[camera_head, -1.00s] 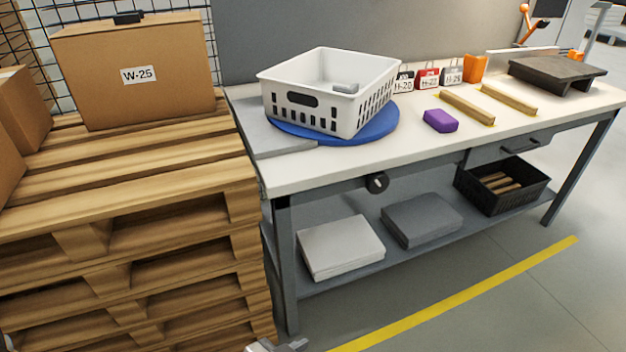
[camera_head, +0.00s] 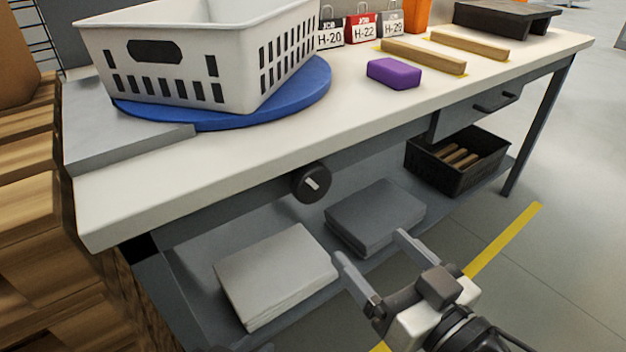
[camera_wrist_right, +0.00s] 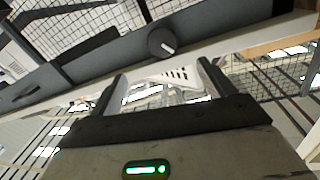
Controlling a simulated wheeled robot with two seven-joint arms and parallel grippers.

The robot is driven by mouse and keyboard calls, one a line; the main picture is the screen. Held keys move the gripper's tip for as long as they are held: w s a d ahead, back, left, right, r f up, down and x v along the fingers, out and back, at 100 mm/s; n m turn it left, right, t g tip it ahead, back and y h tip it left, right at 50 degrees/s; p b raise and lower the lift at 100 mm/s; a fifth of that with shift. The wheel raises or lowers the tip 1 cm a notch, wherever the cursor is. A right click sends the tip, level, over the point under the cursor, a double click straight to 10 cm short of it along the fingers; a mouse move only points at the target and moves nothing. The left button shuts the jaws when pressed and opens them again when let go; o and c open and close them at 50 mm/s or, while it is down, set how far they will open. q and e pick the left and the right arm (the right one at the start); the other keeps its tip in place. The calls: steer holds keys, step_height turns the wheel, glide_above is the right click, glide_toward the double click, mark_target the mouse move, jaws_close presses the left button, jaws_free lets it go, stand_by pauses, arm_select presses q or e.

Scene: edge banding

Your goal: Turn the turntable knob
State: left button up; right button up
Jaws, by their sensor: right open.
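The turntable knob (camera_head: 311,182) is a round black dial with a pale pointer mark on the front of the bench, below the worktop. It also shows in the right wrist view (camera_wrist_right: 161,42), above the fingertips. The blue turntable (camera_head: 300,95) lies on the worktop and carries a white basket (camera_head: 190,65). My right gripper (camera_head: 370,246) is open and empty, below and to the right of the knob, apart from it. A small dark part at the bottom edge (camera_head: 240,348) may be my left gripper; its jaws cannot be made out.
The white worktop (camera_head: 350,125) overhangs the knob. Two grey stacks (camera_head: 275,275) and a black crate (camera_head: 455,165) sit on the lower shelf. A purple block (camera_head: 394,73) and wooden strips (camera_head: 425,57) lie on top. Wooden pallets (camera_head: 40,240) stand at left.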

mark_target(316, 188)
steer(key=x, duration=1.6)
steer(key=shift+s+a+r, duration=0.15)
steer(key=shift+a+r, duration=0.1)
steer(key=shift+r, duration=0.05)
steer(key=c, duration=0.9)
